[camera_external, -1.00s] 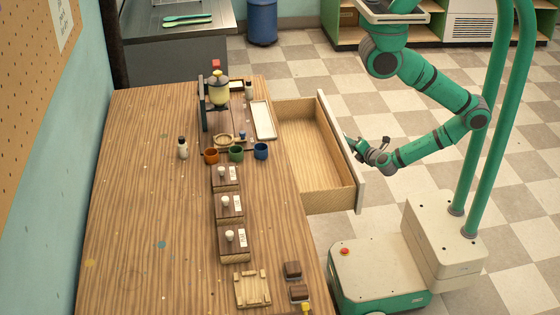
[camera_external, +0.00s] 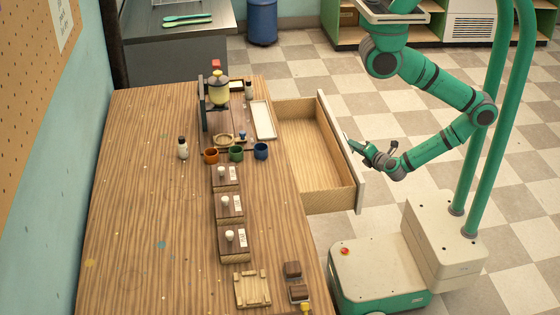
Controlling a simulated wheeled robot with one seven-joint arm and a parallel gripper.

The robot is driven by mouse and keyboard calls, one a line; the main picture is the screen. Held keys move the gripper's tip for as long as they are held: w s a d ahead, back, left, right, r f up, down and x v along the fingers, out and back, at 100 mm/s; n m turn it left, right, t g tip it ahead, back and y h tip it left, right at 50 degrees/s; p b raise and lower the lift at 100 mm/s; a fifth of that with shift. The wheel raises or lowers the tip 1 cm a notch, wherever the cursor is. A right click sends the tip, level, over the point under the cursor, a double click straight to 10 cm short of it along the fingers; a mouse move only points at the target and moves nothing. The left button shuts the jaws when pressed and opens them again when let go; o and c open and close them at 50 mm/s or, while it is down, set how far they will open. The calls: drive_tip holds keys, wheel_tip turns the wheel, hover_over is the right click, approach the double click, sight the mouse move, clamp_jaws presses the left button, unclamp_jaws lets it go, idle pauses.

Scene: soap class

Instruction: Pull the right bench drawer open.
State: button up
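The bench drawer (camera_external: 312,165) stands well out from the right side of the wooden bench (camera_external: 130,215). Its inside is bare wood and looks empty. Its pale front panel (camera_external: 340,150) faces my robot. My gripper (camera_external: 350,141) is at the outer face of this panel, near its middle. The handle is not visible, and I cannot tell whether the fingers touch or hold it. The fingers are too small to show whether they are open or shut.
My base is beside the bench's near right edge. The tiled floor (camera_external: 300,65) beyond the drawer is clear.

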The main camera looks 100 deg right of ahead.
drive_tip(key=v, duration=0.6)
idle(0.5)
